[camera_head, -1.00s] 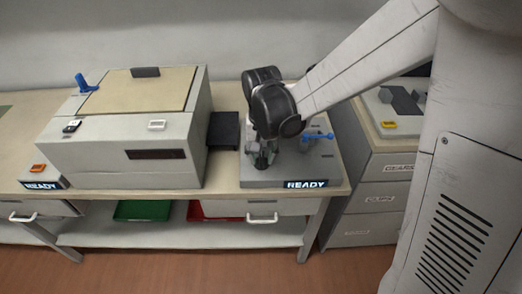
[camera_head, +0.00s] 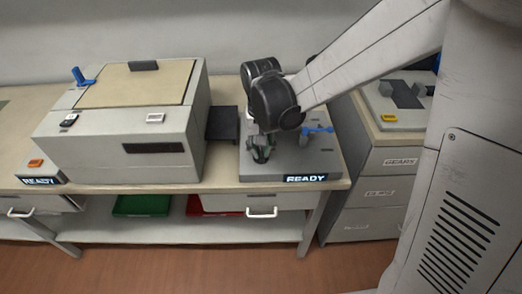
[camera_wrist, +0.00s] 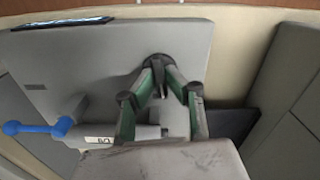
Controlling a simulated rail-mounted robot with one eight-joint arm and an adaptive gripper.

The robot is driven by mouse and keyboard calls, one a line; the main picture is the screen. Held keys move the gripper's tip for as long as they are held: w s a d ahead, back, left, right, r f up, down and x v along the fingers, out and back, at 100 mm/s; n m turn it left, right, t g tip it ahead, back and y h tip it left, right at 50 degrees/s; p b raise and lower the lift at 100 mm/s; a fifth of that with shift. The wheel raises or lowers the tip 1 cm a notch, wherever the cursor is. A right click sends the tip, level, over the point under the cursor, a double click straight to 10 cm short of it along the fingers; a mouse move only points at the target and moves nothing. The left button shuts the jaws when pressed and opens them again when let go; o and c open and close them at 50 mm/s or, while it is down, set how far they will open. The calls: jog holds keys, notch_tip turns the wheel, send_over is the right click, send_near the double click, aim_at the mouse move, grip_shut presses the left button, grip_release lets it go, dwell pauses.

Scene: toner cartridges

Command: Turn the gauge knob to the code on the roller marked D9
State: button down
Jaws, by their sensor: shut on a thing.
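My gripper (camera_wrist: 160,68) is over the grey gauge block (camera_wrist: 60,55), pointing down at its top. Its fingertips are closed around a small part, taken as the gauge knob, which they and the finger links almost wholly hide. In the head view my gripper (camera_head: 262,152) is at the left part of the block (camera_head: 300,170), whose front sign reads READY. A light grey roller (camera_wrist: 135,136) lies beside the fingers, with a small upside-down label that appears to read D9. A blue crank-like handle (camera_wrist: 38,128) is at its end. The knob's code and setting cannot be read.
A large grey machine (camera_head: 120,150) with a beige lid stands to the left, a dark tray (camera_head: 222,122) between it and the block. A drawer cabinet (camera_head: 385,190) stands to the right. Green (camera_head: 142,205) and red (camera_head: 215,206) bins are on the shelf below.

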aim_at(261, 151)
jog(key=n+b, duration=0.1)
jog(key=n, duration=0.3)
jog(key=shift+n+b, duration=0.65)
jog(key=shift+n, duration=0.95)
jog(key=c, duration=1.8)
grip_release()
jog(key=shift+r, duration=0.1)
notch_tip(261, 151, up, 12)
jog(key=shift+f, duration=0.1)
